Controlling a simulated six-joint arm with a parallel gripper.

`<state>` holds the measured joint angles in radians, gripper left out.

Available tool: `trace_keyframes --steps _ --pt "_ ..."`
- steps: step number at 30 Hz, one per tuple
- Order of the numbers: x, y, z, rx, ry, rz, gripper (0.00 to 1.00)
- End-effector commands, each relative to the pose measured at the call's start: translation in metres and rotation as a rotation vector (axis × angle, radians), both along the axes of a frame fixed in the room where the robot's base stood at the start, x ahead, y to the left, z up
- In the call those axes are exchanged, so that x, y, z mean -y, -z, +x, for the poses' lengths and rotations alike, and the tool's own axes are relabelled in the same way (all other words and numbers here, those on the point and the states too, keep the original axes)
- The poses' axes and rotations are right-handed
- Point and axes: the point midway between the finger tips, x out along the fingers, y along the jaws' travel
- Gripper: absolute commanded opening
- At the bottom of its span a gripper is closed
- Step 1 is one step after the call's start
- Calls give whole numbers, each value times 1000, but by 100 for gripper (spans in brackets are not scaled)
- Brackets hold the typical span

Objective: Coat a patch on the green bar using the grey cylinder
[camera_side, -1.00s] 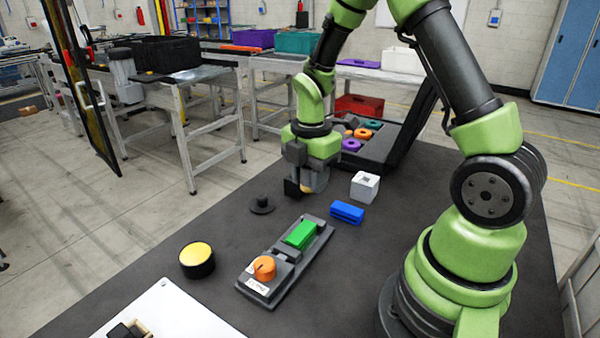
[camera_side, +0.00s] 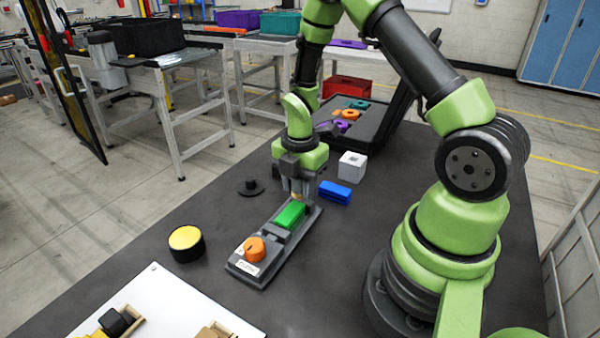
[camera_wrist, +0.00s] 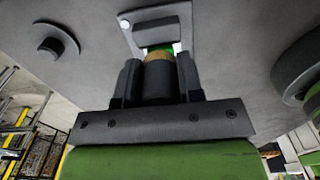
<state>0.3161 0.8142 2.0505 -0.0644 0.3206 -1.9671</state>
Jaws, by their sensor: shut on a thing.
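The green bar (camera_side: 290,214) lies in the grey fixture (camera_side: 299,234) on the dark table. Most of the bar is hidden in the wrist view, with a bit of green (camera_wrist: 150,47) showing past the cylinder. My gripper (camera_side: 297,186) points down at the far end of the bar. In the wrist view its two fingers are shut on the grey cylinder (camera_wrist: 160,80), which has a tan tip (camera_wrist: 158,57). The tip is at or just above the bar's far end; I cannot tell whether it touches.
An orange knob (camera_side: 254,249) sits on the fixture's near end. A blue block (camera_side: 335,192) and a white cube (camera_side: 352,167) stand to the right. A black knobbed disc (camera_side: 251,187) and a yellow button (camera_side: 187,239) stand to the left. A white board (camera_side: 150,302) lies in front.

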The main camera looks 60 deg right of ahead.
Motion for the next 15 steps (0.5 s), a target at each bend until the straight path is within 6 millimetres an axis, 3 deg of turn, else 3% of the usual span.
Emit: trace_keyframes --steps 5,15 --pt "-2 21 -1 -4 -1 2 16" --pt "-34 19 1 0 -4 0 12"
